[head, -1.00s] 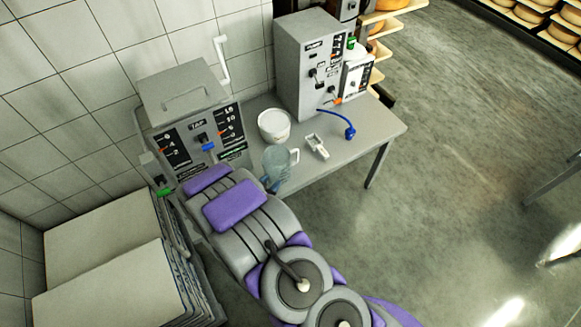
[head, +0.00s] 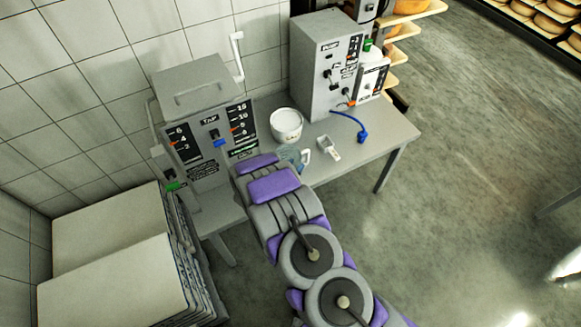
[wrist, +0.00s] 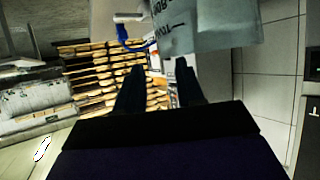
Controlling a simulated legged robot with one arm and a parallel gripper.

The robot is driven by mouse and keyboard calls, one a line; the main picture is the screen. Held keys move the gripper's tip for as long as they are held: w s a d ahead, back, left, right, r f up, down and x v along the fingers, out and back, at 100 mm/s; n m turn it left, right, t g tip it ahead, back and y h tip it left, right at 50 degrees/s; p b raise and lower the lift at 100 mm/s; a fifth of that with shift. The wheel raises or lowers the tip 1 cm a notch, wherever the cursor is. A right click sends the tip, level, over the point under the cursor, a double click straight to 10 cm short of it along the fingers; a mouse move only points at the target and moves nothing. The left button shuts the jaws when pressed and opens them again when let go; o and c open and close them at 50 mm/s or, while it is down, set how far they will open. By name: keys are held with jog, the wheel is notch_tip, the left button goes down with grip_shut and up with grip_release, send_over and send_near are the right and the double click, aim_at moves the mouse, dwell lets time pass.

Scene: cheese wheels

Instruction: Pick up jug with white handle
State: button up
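The clear bluish jug (head: 289,154) stands on the grey table just beyond my arm in the head view. Its white handle (head: 306,155) faces right. My arm hides the lower part of the jug. My gripper (wrist: 159,66) shows in the wrist view as two dark fingers, apart, with only background between them. In the head view the fingers are hidden behind my arm, so I cannot tell their exact distance from the jug. A grey lettered surface (wrist: 212,25) fills the upper part of the wrist view; I cannot tell if it is the jug.
Grey control boxes (head: 203,120) (head: 318,75) stand left and behind. A stack of pale boards (head: 110,275) is lower left. Floor is clear at right.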

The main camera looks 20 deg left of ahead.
jog(key=x, duration=0.4)
jog(key=shift+w+a+f, duration=0.2)
jog(key=shift+w+f, duration=0.05)
jog(key=shift+d+r, duration=0.1)
jog(key=shift+d, duration=0.1)
jog(key=shift+c, duration=0.3)
jog(key=shift+s+a, duration=0.1)
jog(key=shift+a, duration=0.15)
grip_shut()
jog(key=shift+d, duration=0.15)
